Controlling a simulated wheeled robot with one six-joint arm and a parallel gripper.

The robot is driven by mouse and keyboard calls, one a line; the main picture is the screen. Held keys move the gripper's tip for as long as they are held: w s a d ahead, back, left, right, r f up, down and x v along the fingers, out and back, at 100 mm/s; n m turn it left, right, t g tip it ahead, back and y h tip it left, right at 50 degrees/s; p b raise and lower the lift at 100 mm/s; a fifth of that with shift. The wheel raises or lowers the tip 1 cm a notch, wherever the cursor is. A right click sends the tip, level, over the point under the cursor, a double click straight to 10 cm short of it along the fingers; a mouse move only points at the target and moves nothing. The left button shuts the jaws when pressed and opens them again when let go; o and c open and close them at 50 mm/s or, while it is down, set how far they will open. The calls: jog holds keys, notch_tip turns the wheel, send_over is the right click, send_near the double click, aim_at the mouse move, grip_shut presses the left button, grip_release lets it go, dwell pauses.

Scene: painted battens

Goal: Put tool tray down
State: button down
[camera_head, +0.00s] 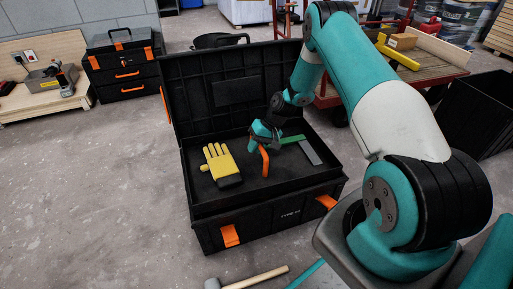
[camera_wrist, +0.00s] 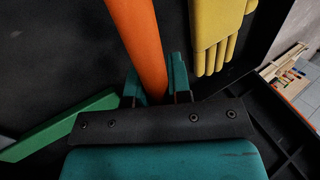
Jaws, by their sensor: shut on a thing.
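The black tool tray (camera_head: 285,184) is at the top of the open black toolbox (camera_head: 270,225) in the head view. I cannot tell whether it rests in the box or hangs slightly above it. Its orange handle (camera_head: 264,163) stands up from the middle and crosses the wrist view (camera_wrist: 140,45). My gripper (camera_head: 263,139) is shut on this handle; its teal fingers (camera_wrist: 157,85) are on both sides of the orange bar. A yellow glove (camera_head: 219,162) lies left of the handle in the tray, and a green-and-grey square (camera_head: 304,147) lies to the right.
The raised toolbox lid (camera_head: 225,95) stands behind the tray. A mallet (camera_head: 250,279) lies on the floor in front. A black orange-trimmed chest (camera_head: 122,66) stands at back left. A black bin (camera_head: 478,118) is at right. The concrete floor at left is clear.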

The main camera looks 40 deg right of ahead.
jog(key=shift+f, duration=0.5)
jog(key=shift+f+b, duration=0.1)
jog(key=shift+b, duration=0.2)
jog(key=c, duration=1.1)
grip_release()
jog(key=shift+o, duration=0.2)
